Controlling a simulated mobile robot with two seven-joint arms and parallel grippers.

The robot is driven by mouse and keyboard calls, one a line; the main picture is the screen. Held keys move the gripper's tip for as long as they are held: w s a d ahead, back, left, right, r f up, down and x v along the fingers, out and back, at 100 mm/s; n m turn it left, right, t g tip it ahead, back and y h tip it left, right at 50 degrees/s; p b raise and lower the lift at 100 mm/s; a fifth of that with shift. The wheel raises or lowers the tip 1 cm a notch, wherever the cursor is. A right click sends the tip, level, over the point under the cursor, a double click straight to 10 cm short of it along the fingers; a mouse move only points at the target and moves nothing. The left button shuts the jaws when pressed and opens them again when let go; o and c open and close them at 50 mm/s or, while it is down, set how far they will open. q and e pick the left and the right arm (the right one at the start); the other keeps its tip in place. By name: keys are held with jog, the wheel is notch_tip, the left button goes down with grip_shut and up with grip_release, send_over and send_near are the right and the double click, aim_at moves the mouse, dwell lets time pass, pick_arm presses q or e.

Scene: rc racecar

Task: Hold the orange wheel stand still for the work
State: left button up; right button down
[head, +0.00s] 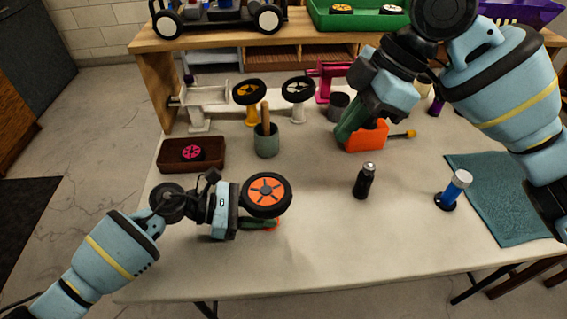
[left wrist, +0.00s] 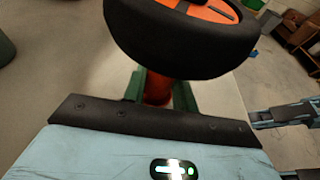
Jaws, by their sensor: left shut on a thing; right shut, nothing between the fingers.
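The orange wheel stand (head: 278,224) is at the front left of the table in the head view, mostly hidden by the wheel and my gripper. A black-tyred wheel with an orange hub (head: 266,193) sits on top of it. My left gripper (head: 262,224) is shut on the stand's post below the wheel. In the left wrist view the red-orange post (left wrist: 158,90) is between the green fingers, and the tyre (left wrist: 180,45) hides its top. My right gripper (head: 345,133) is shut and empty, beside an orange block-shaped thing (head: 368,136) with a yellow knob.
A black bottle (head: 365,181) and a blue-handled tool with a white top (head: 455,189) stand mid-table. A brown tray with a pink wheel (head: 170,154), a grey cup (head: 265,145) and yellow and white wheel stands are behind. A teal mat (head: 500,215) lies at right.

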pick_arm(q)
jog(key=o, duration=1)
jog(key=v, duration=1.2)
